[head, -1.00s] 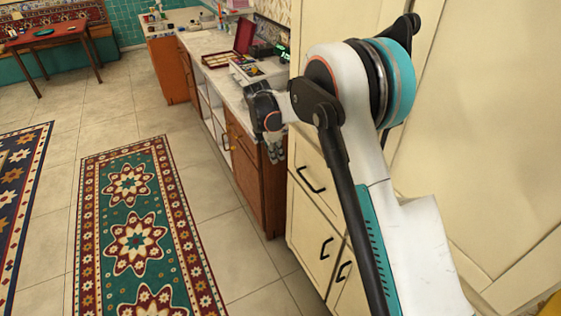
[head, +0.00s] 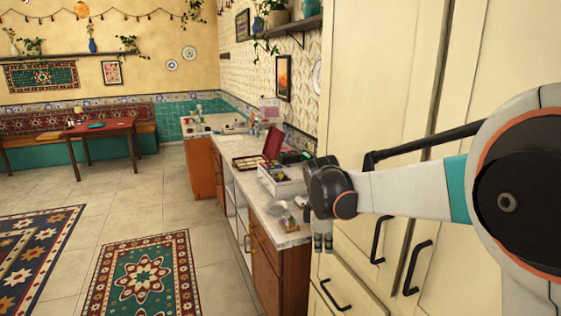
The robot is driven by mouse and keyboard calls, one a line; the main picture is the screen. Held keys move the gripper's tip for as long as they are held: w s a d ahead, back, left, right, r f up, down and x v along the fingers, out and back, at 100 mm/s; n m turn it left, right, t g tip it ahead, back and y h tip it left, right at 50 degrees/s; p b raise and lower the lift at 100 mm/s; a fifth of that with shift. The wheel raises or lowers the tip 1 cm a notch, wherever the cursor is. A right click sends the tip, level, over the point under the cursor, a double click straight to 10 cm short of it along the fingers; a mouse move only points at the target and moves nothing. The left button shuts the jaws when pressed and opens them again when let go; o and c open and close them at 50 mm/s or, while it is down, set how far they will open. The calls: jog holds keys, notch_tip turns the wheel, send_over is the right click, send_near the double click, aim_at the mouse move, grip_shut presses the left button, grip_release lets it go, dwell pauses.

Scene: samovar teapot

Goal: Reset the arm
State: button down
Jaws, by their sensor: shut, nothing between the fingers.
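My arm enters from the right edge in the head view and reaches left across the cream cupboard. My gripper (head: 322,242) hangs down from the dark wrist, its fingers close together with nothing seen between them. It is in front of the near end of the counter (head: 291,238), apart from any object as far as the view shows. Part of the counter's near corner is hidden behind the wrist and gripper.
Tall cream cupboards (head: 375,80) with dark handles stand close on the right. A red table (head: 100,128) stands far left. The tiled floor (head: 150,205) with rugs (head: 145,280) is open.

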jog(key=s+d+r+m+t, duration=0.1)
jog(key=s+d+r+m, duration=0.25)
jog(key=s, duration=0.35)
jog(key=s+d+r+m+t, duration=0.15)
jog(key=s+r+m, duration=0.25)
jog(key=s, duration=0.4)
jog(key=s+d+f+m+t, duration=0.1)
jog(key=s+f+m, duration=0.1)
jog(key=s+m, duration=0.2)
jog(key=s+d+f+m+t+y, duration=0.1)
jog(key=s+m, duration=0.3)
jog(key=s, duration=0.7)
jog(key=shift+d+f, duration=0.4)
jog(key=shift+d, duration=0.15)
jog(key=shift+s, duration=0.1)
